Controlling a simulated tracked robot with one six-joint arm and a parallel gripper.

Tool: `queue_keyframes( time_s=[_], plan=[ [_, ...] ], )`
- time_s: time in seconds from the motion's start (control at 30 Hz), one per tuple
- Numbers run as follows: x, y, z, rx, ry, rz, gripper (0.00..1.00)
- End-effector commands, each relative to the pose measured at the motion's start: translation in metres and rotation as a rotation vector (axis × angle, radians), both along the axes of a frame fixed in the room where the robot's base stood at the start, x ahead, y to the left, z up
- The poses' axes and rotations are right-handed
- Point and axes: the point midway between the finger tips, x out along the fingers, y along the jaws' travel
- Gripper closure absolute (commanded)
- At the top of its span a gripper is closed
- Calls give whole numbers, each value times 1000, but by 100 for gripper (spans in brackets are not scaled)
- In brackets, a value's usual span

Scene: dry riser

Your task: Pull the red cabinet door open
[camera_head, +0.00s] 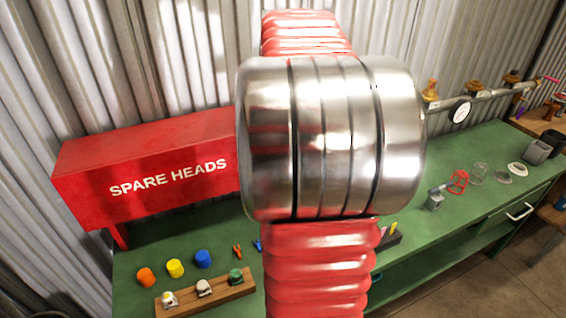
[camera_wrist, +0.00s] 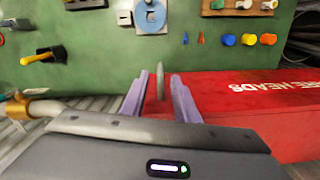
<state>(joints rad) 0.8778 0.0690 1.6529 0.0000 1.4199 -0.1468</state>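The red cabinet (camera_head: 150,168) with "SPARE HEADS" in white on its front stands on the left part of the green bench. Its door looks shut. My arm hides the cabinet's right end in the head view. The wrist view shows the cabinet (camera_wrist: 245,100) at the right, with its lettering upside down. My gripper (camera_wrist: 160,80) has two purple fingers that stand apart. A grey upright bar (camera_wrist: 160,83), seemingly the door handle, is between the fingers with a gap on each side. The head view does not show my gripper.
The green bench (camera_head: 460,165) carries a wooden rack (camera_head: 205,294), orange, yellow and blue caps (camera_head: 175,268), and glass and metal parts on the right. A pipe with a gauge (camera_head: 460,111) runs along the corrugated wall. A brass-ended pipe (camera_wrist: 22,107) is left in the wrist view.

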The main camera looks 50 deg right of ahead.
Motion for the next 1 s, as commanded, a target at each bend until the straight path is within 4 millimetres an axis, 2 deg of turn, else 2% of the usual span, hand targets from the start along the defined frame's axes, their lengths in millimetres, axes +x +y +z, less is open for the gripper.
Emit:
queue_keyframes(
  time_s=[0.2,0.43,0.6,0.87,1.0],
  plan=[
    [0,0,-35,1,1,0,72],
    [-1,0,-65,2,2,0,72],
    [0,0,-73,1,1,-1,72],
    [0,0,-73,0,0,-1,72],
    [0,0,-73,0,0,-1,82]
  ],
)
